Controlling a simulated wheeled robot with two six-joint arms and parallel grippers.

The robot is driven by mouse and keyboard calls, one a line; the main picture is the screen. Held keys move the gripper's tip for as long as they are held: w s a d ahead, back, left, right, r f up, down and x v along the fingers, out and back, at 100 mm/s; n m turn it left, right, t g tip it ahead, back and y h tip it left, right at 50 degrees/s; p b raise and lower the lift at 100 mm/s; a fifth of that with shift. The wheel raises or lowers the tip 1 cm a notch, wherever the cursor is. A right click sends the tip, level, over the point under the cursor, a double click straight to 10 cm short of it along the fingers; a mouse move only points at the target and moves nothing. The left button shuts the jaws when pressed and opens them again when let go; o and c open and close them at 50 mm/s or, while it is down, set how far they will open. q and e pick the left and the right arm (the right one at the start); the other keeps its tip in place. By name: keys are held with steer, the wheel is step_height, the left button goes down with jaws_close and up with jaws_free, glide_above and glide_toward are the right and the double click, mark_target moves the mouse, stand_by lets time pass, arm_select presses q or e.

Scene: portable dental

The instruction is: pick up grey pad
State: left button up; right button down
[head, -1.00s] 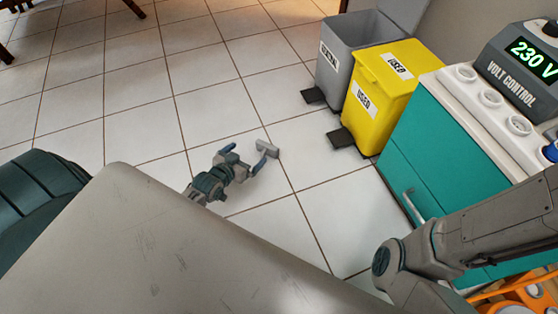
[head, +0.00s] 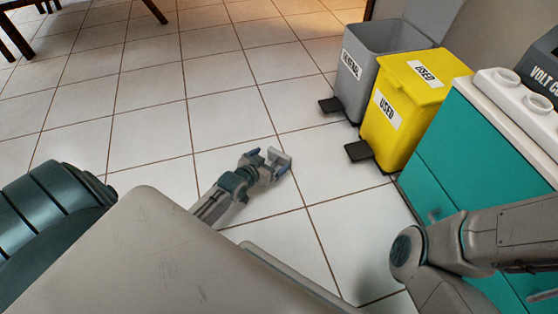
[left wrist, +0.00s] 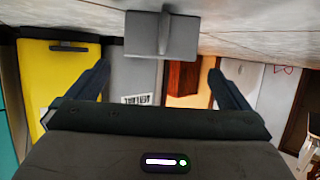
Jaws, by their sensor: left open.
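The grey pad (head: 281,159) lies on the tiled floor in the head view, just beyond my left gripper (head: 263,162). In the left wrist view, which appears upside down, the pad (left wrist: 160,40) shows as a flat grey piece with a raised upright part, near the top centre. My left gripper (left wrist: 158,82) is open and empty. Its two dark fingers stand to either side of the pad in that view. I cannot tell how far the pad is from the fingers. My right arm crosses the lower right of the head view, and its gripper is out of sight.
A yellow bin (head: 402,112) marked USED and a grey bin (head: 378,62) stand beyond the pad, with black pedals toward the floor's open area. A teal cabinet (head: 478,150) stands at the right. The tiled floor (head: 150,130) to the left is clear.

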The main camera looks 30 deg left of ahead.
mark_target(279, 154)
arm_select(q)
steer(key=b+x, duration=0.3)
steer(key=shift+w+f, duration=0.1)
steer(key=shift+f, duration=0.2)
steer(key=shift+w+b, duration=0.35)
steer(key=shift+w, duration=0.3)
steer(key=c, duration=0.9)
